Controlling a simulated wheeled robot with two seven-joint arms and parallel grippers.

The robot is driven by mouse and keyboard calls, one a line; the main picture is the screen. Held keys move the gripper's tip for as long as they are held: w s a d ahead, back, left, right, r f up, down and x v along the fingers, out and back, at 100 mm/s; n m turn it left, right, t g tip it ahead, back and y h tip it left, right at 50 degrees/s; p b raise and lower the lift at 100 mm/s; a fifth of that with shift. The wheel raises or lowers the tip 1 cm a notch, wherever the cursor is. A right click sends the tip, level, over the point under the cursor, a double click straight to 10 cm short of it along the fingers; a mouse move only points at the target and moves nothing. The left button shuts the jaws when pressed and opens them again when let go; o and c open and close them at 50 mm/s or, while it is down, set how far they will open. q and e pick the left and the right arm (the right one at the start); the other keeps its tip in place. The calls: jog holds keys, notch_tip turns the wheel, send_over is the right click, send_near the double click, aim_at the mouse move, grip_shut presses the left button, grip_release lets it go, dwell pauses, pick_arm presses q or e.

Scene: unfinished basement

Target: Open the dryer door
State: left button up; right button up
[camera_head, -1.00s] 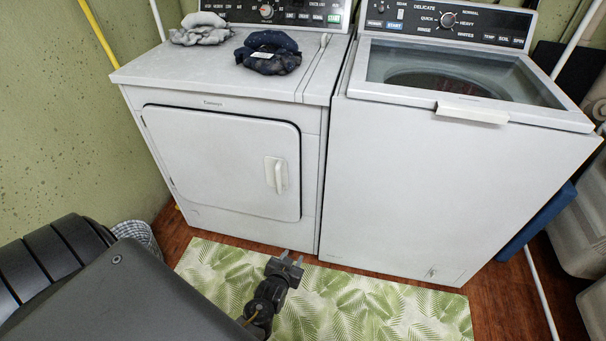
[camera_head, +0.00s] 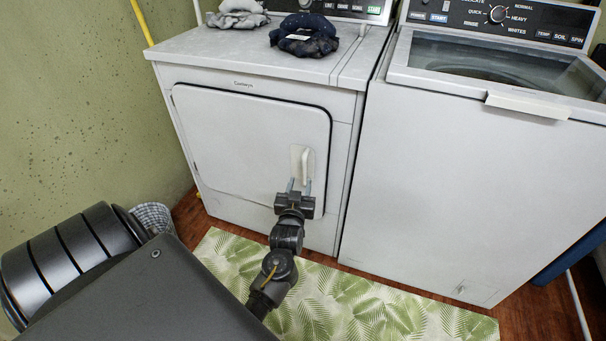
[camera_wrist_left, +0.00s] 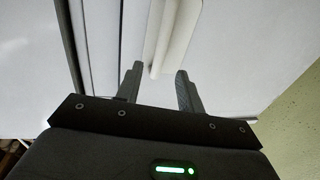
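The white dryer (camera_head: 225,205) stands at the left with its door (camera_head: 235,135) shut. The door's white vertical handle (camera_head: 304,162) is near its right edge. My left gripper (camera_head: 299,186) is raised in front of the door, at the handle's lower end. In the left wrist view its two fingers (camera_wrist_left: 158,82) are apart. The handle (camera_wrist_left: 170,35) rises ahead of them, and its near end shows between the fingertips. I cannot tell whether either finger touches it. My right gripper is not in view.
A white top-loading washer (camera_head: 450,180) stands close on the right. Folded dark clothes (camera_head: 305,40) and a grey cloth (camera_head: 238,14) lie on the dryer. A leaf-print mat (camera_head: 345,305) covers the floor in front. A woven basket (camera_head: 153,217) sits by the left wall.

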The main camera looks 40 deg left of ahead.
aim_at(304, 169)
pick_arm(q)
jog(key=x, duration=0.5)
jog(key=shift+w+a+b, duration=0.1)
jog(key=shift+b, duration=0.2)
jog(key=shift+w+a, duration=0.2)
jog(key=shift+w, duration=0.1)
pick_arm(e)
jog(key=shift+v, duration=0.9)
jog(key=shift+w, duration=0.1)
pick_arm(q)
grip_shut()
